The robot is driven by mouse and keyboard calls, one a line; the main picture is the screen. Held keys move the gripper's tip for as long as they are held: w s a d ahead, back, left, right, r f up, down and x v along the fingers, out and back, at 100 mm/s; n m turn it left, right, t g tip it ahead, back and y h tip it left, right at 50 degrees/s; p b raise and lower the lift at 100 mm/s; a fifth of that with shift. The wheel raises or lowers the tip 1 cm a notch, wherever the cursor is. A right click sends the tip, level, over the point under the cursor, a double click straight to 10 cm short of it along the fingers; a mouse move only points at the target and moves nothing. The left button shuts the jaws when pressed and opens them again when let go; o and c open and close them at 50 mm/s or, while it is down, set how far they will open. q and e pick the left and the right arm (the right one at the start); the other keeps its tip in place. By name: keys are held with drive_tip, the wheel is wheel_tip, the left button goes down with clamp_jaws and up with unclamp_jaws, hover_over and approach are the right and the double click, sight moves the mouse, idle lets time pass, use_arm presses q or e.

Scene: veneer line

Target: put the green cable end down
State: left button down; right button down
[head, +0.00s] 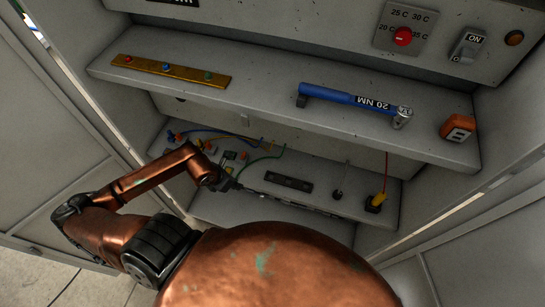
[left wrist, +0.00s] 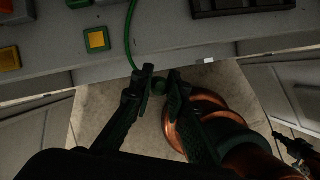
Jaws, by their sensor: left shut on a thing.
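The green cable (head: 262,158) runs from the back of the lower shelf toward my left gripper (head: 232,184). In the left wrist view the green cable (left wrist: 131,35) hangs down to my left gripper (left wrist: 159,86). The gripper is shut on the green cable end (left wrist: 159,84), which shows between the fingertips. It holds the end just off the shelf's front edge, with the floor below. In the left wrist view a small dark and copper part of mine shows at the right edge; I cannot tell whether it is my right gripper.
The lower shelf (head: 320,198) carries a dark slotted block (head: 289,182), coloured blocks and a yellow plug (head: 378,199) on a red cable. The upper shelf (head: 260,95) overhangs it, bearing a blue torque wrench (head: 345,98), a brass strip (head: 170,71) and an orange box (head: 457,128).

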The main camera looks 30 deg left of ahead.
use_arm(q)
drive_tip(key=shift+w+a+r, duration=0.2)
drive_tip(key=shift+w+a, duration=0.05)
drive_tip(key=shift+w, duration=0.05)
drive_tip(key=w+a+p, duration=0.1)
drive_tip(key=w, duration=0.4)
drive_tip(key=w+a+p, duration=0.1)
drive_tip(key=w+p, duration=0.1)
drive_tip(key=w, duration=0.3)
drive_tip(key=w+a+p, duration=0.1)
drive_tip(key=w, duration=0.4)
drive_tip(key=shift+w+a+p, duration=0.25)
drive_tip(key=shift+a+p, duration=0.15)
drive_tip(key=shift+w+a, duration=0.15)
drive_tip(key=shift+w, duration=0.5)
wheel_tip(320, 180, down, 4)
drive_tip(key=shift+r+p, duration=0.15)
drive_tip(key=shift+p, duration=0.75)
drive_tip(key=c, duration=1.9)
unclamp_jaws()
